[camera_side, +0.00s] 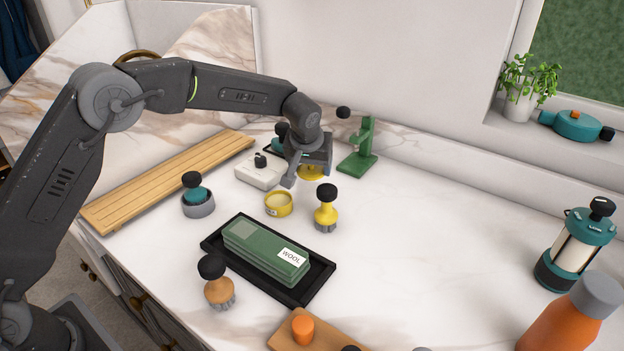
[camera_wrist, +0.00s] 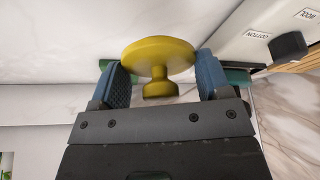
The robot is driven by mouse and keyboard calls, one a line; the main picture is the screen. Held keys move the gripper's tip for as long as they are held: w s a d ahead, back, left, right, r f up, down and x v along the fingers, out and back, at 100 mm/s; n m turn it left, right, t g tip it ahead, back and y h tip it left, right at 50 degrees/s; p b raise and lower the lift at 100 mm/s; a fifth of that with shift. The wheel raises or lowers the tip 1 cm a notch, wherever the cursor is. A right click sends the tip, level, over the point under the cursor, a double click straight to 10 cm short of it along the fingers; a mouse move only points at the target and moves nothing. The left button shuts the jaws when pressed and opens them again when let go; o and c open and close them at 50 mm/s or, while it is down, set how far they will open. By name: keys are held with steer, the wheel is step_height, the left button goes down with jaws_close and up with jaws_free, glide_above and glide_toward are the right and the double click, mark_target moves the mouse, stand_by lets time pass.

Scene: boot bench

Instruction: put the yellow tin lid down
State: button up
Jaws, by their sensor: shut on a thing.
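The yellow tin lid (camera_side: 313,172) is a round disc with a knob, partly hidden by my gripper (camera_side: 306,170) in the side view. In the wrist view the lid (camera_wrist: 158,52) sits between the two blue finger pads of my gripper (camera_wrist: 162,76), which grip it by its rim. Its knob points back toward my palm. The lid is over the back of the worktop, behind and to the right of the open yellow tin (camera_side: 278,204). The tin shows pale content. I cannot tell whether the lid touches the worktop.
A yellow-handled brush (camera_side: 326,208) stands right of the tin. A white box (camera_side: 259,172) with a black knob is left of my gripper, a green stand (camera_side: 358,158) right. The worktop's right middle (camera_side: 440,230) is clear.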

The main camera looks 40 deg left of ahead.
mark_target(311, 174)
steer(key=shift+d+f, duration=0.1)
steer(key=shift+f, duration=1.95)
steer(key=shift+f, duration=0.25)
